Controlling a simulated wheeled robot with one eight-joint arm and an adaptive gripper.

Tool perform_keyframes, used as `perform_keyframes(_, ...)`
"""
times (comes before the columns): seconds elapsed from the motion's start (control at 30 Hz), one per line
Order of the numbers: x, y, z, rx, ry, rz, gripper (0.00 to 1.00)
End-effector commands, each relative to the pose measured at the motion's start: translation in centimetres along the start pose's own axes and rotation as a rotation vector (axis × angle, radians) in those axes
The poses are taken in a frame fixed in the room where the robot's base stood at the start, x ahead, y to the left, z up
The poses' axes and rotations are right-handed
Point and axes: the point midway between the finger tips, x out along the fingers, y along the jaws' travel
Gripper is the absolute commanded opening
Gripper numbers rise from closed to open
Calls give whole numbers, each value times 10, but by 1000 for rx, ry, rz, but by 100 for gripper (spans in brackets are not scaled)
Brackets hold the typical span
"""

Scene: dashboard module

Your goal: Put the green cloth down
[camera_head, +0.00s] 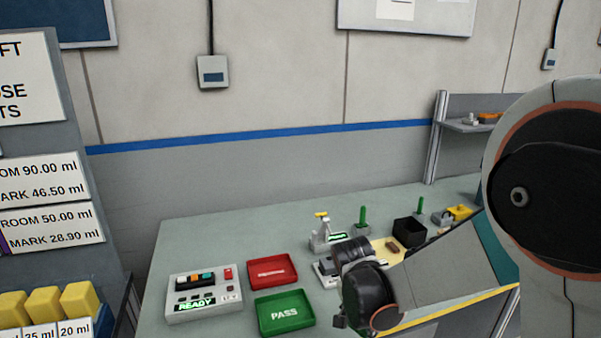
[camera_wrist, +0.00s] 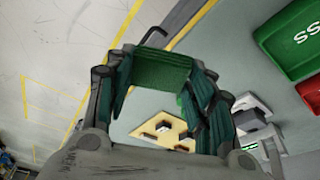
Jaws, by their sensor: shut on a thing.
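In the wrist view my gripper (camera_wrist: 160,78) is shut on the green cloth (camera_wrist: 162,68), which spans between the fingers. Dark green ribbed surfaces line the inner sides of both fingers. The cloth hangs above the front part of the table; I cannot tell how high, and nothing is seen touching below it. In the head view my wrist is low over the table's front, right of the green PASS tray (camera_head: 284,311). The fingers are mostly hidden there and the cloth cannot be made out.
A red tray (camera_head: 272,271) lies behind the PASS tray, with a READY control box (camera_head: 203,294) to its left. A fixture (camera_head: 326,238), a black open box (camera_head: 409,232) and a beige board (camera_wrist: 160,129) crowd the right. Bare table (camera_head: 195,245) shows at the back left.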

Motion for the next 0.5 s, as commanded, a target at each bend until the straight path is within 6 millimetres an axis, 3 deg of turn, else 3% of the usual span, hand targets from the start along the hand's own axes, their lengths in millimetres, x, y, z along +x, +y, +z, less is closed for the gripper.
perform_keyframes(0.2,32,15,-4,-276,1,-78,23)
perform_keyframes(0.5,64,33,-8,-653,0,-183,23)
